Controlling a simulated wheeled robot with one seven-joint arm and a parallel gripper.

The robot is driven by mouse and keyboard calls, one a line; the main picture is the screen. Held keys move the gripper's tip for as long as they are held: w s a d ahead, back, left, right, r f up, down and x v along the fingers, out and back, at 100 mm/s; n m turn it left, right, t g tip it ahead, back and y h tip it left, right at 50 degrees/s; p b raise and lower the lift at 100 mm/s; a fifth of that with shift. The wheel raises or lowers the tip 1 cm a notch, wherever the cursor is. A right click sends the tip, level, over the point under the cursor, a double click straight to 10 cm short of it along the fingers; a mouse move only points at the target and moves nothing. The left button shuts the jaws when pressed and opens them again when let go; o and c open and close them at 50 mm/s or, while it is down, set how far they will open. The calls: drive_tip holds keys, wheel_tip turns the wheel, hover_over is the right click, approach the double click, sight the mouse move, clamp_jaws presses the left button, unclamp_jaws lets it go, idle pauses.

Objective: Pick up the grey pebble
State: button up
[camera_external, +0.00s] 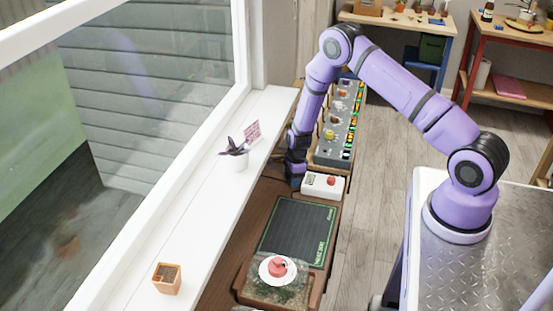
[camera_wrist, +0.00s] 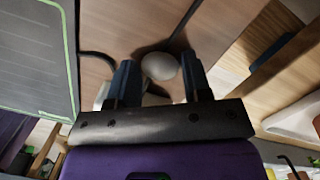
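A pale grey, rounded pebble (camera_wrist: 160,66) shows in the wrist view on a brown wooden surface, between the two dark fingertips of my gripper (camera_wrist: 159,78). The fingers stand apart on either side of it, with little room between them and the pebble. I cannot tell whether they touch it. In the external view my gripper (camera_external: 295,178) points down low over the bench, beside a white box with a red knob. The pebble is hidden there.
The white box (camera_external: 318,188) is close to the right of my gripper. A dark green-edged mat (camera_external: 298,232), a tray with a white saucer (camera_external: 264,273), and a long rack of small items (camera_external: 322,160) share the bench. The white windowsill (camera_external: 205,215) runs along the left.

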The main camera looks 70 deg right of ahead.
drive_tip(key=c, duration=0.5)
drive_tip(key=shift+o, duration=0.2)
drive_tip(key=shift+r, duration=0.1)
